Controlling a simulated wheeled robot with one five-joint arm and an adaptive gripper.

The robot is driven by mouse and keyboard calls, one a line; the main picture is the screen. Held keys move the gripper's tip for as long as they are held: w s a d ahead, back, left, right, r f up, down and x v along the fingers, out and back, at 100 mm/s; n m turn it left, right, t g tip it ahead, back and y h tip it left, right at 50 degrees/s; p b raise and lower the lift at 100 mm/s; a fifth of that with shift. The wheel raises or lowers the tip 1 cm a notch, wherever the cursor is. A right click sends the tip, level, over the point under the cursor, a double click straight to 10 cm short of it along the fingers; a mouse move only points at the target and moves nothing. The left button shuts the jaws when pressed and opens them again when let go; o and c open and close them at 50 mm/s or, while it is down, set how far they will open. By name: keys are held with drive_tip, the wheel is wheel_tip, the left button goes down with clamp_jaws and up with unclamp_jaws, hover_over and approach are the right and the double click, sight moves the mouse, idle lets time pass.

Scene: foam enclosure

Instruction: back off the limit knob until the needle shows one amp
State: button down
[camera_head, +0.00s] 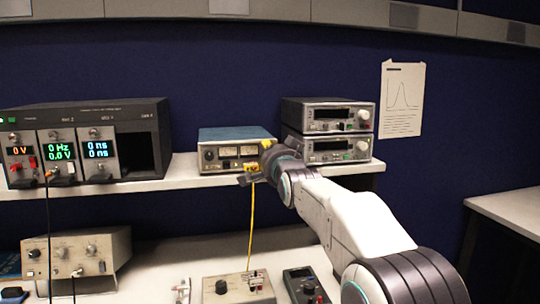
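A small blue-topped supply box (223,133) stands on the shelf, with a pale front panel. A dark round knob (208,155) shows at the left of its panel. Two pale meter windows (238,151) sit to the right of the knob; their needles are too small to read. I cannot tell which control is the limit knob. My gripper (252,178) is in front of the lower right of this box and hides part of the panel. Whether its fingers touch anything, or are open or shut, is not clear.
A yellow cable (251,225) hangs from near my gripper to a beige box (238,289) on the bench below. Stacked grey instruments (328,116) stand close at right. A large black rack unit (88,113) stands at left. A multimeter (306,287) lies on the bench.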

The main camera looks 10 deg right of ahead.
drive_tip(key=shift+r, duration=0.1)
drive_tip(key=c, duration=1)
unclamp_jaws()
drive_tip(key=shift+w, duration=0.1)
drive_tip(key=shift+c, duration=0.2)
drive_tip(key=s, duration=1.2)
